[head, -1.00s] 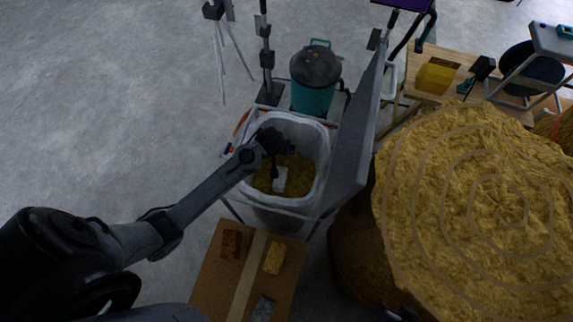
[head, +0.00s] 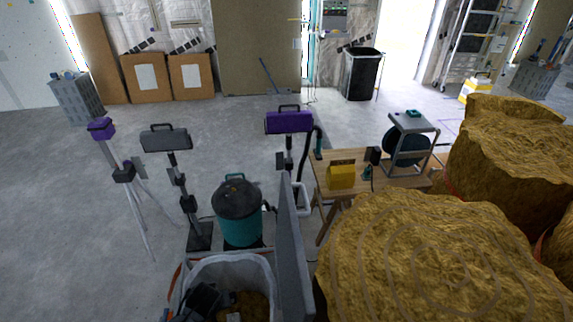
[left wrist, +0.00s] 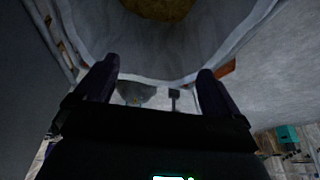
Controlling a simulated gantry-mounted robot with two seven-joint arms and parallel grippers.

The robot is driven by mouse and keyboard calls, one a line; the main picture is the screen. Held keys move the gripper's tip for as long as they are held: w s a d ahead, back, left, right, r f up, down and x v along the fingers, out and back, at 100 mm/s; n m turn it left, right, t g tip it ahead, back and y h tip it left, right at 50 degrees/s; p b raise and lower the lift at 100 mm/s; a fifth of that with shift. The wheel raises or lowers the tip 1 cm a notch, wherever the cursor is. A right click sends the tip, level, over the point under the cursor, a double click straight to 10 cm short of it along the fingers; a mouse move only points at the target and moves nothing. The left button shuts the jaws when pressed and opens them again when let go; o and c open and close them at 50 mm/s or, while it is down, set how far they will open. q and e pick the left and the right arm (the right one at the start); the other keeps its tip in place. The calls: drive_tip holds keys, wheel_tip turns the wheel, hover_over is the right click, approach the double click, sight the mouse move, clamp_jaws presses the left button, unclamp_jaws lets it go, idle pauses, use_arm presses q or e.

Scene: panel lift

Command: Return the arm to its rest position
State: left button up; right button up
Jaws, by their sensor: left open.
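My left gripper (head: 200,300) is at the bottom edge of the head view, over the left part of the white-lined bin (head: 225,268). In the left wrist view its two dark fingers (left wrist: 155,85) stand wide apart with nothing held between them. The bin's pale lining (left wrist: 190,45) fills the upper part of that view. Yellow-brown loose material (head: 255,303) lies in the bin, with a small pale piece (head: 233,317) on it, partly cut off by the frame. My right gripper is in neither view.
A tall grey panel (head: 290,250) stands along the bin's right side. A teal-and-black bucket (head: 239,215) is behind the bin. Large straw-coloured rolls (head: 430,255) fill the right. A wooden table (head: 350,160) stands beyond. Open concrete floor (head: 70,240) lies to the left.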

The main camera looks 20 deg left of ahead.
use_arm(q)
drive_tip(key=s+d+f+m+g+h, duration=0.1)
drive_tip(key=s+d+f, duration=0.15)
drive_tip(key=s, duration=0.55)
drive_tip(key=s+d+f+g, duration=0.1)
drive_tip(key=s+d, duration=0.2)
drive_tip(key=s, duration=0.5)
drive_tip(key=s+d+r+m+h, duration=0.1)
drive_tip(key=s+d+r+m, duration=0.1)
drive_tip(key=s+r, duration=0.25)
wheel_tip(320, 180, up, 35)
drive_tip(key=d+m+t+p, duration=0.1)
drive_tip(key=m+p, duration=0.3)
drive_tip(key=p, duration=2.3)
drive_tip(key=shift+w+r+m+t, duration=0.15)
drive_tip(key=shift+w+m+t, duration=0.15)
drive_tip(key=shift+w+t, duration=0.1)
drive_tip(key=shift+s, duration=0.15)
